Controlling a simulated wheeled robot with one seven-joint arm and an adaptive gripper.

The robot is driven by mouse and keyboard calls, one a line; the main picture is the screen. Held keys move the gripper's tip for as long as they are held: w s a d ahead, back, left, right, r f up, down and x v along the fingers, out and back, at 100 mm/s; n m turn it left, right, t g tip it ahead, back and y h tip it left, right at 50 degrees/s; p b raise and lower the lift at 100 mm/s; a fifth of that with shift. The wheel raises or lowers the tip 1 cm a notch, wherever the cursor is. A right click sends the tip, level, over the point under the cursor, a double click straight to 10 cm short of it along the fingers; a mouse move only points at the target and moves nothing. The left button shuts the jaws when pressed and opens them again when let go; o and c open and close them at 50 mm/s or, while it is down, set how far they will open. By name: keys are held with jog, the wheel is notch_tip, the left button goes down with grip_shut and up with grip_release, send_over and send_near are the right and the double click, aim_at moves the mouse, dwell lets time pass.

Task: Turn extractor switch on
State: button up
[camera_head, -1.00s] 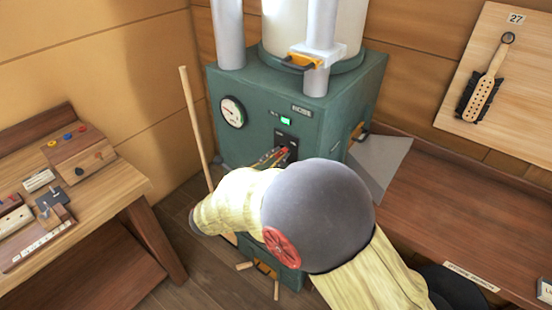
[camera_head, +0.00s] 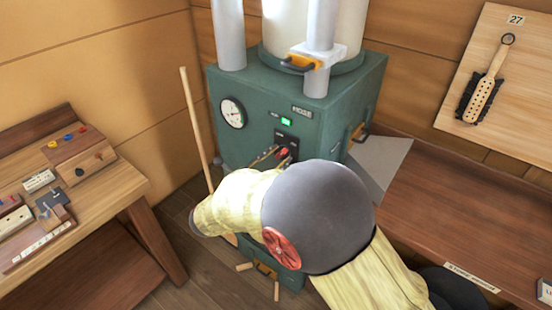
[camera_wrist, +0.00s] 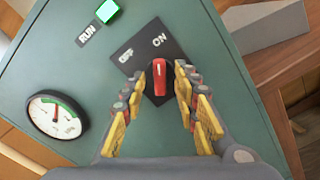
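The extractor switch is a red knob (camera_wrist: 159,77) on a black plate (camera_wrist: 134,62) marked OFF and ON. In the wrist view the knob's upper end points toward the ON label. It also shows in the head view as a small red knob (camera_head: 282,153) on the green machine's front. My gripper (camera_wrist: 160,88) is open, with one finger on each side of the knob and gaps between. The green RUN light (camera_wrist: 107,11) is lit. In the head view my arm hides part of the machine's lower front.
The green cabinet (camera_head: 255,95) carries a dial gauge (camera_head: 232,112) left of the switch. A wooden pole (camera_head: 194,125) leans at its left. A bench (camera_head: 450,215) stands at the right and a worktable (camera_head: 120,182) at the left.

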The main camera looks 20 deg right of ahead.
jog(key=v, duration=1.2)
